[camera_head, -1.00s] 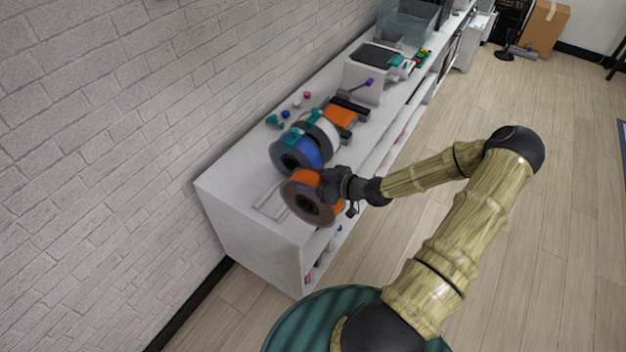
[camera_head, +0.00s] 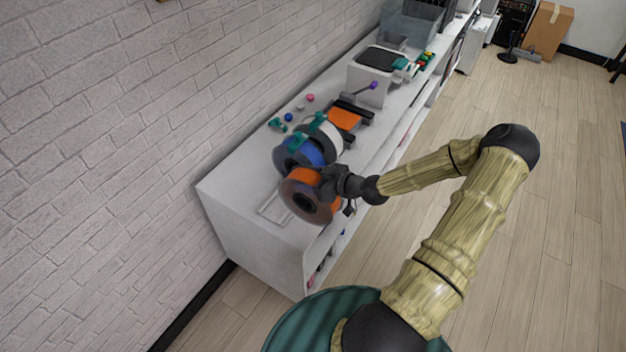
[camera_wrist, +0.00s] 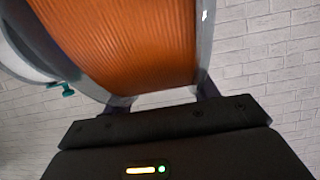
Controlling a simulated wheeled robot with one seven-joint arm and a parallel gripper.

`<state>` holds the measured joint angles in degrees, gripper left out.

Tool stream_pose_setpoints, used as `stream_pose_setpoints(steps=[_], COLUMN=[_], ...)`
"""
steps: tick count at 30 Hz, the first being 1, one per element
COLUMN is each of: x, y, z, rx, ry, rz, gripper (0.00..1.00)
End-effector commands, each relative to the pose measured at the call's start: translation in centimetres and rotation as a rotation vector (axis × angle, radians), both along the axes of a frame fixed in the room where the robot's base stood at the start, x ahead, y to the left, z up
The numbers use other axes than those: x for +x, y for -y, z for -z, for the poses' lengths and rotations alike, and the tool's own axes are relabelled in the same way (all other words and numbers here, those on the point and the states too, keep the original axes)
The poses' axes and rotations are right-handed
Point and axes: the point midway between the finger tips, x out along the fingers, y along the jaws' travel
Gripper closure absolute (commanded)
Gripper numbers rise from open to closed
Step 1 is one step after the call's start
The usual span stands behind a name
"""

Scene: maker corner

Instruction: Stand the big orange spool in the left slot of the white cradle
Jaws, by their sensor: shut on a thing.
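The big orange spool (camera_head: 306,192) has grey flanges and is held upright by my gripper (camera_head: 330,182) over the front end of the white shelf top. The white cradle (camera_head: 273,208) is a low frame on the shelf top, mostly hidden behind the spool. Its slots cannot be told apart here. I cannot tell whether the spool touches the cradle.
A blue spool (camera_head: 302,155) and a white spool (camera_head: 330,138) stand just behind the orange spool. A second, smaller orange piece (camera_head: 345,117) lies farther back. Small coloured bits and a white machine (camera_head: 367,85) stand beyond. A brick wall borders the shelf's left side.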

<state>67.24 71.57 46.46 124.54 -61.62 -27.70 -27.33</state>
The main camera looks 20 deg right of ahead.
Motion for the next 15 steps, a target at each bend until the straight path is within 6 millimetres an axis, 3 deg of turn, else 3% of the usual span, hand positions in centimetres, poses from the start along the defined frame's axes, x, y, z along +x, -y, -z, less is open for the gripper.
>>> stream_pose_setpoints(steps=[15], x=[2.4], y=[-1.7], z=[-0.2], rx=[0.001], ry=[0.006], rz=[-0.001], gripper=[0.72])
